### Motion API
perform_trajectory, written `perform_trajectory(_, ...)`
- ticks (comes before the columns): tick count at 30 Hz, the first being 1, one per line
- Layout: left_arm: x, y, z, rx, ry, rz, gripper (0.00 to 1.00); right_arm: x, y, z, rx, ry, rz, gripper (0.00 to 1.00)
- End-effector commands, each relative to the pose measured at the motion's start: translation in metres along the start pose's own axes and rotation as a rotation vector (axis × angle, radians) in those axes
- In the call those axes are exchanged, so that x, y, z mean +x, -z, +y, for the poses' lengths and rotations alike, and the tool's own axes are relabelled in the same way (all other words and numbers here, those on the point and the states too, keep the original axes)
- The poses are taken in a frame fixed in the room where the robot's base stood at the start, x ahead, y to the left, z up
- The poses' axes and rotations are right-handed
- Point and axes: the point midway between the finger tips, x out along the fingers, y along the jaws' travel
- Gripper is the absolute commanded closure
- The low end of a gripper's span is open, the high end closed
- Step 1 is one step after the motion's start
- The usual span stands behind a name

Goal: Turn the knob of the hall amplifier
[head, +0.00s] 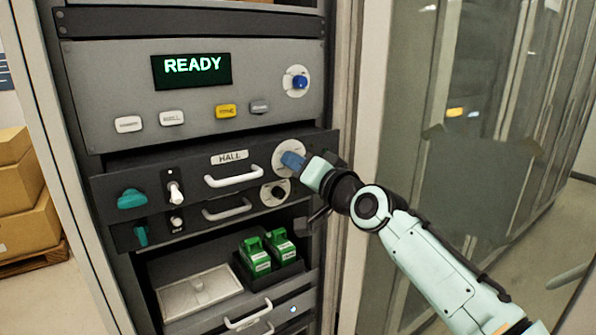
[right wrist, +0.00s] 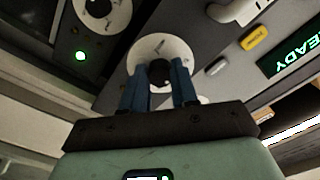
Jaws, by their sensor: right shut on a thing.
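The hall amplifier (head: 150,168) is the dark rack unit labelled HALL, with a white handle and a green plug-like part on its front. Its knob sits on a round white dial (head: 279,150) at the unit's right end; the gripper hides the knob in the head view. In the right wrist view the black knob (right wrist: 160,73) shows in front of the white dial (right wrist: 160,47). My right gripper (head: 291,161) is shut on the knob, with one blue finger on each side of it. My left gripper is out of view.
Above is a unit with a READY display (head: 191,70), several buttons and a blue knob (head: 299,82). A similar unit with a dial (head: 275,193) lies just below. Green devices (head: 256,258) stand on a lower shelf. A glass door (head: 440,170) is at right.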

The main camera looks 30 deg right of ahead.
Motion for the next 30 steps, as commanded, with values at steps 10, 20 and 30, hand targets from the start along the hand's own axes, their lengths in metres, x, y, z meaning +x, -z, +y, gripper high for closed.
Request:
perform_trajectory(10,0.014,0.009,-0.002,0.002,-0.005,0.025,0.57,0.0,-0.002,0.002,-0.328,0.001,0.0,1.0)
perform_trajectory(20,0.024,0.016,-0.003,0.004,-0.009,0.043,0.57,0.001,-0.001,0.003,-0.641,0.0,0.0,1.0)
perform_trajectory(30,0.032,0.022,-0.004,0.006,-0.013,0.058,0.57,0.0,0.0,0.003,-0.963,0.0,-0.001,1.0)
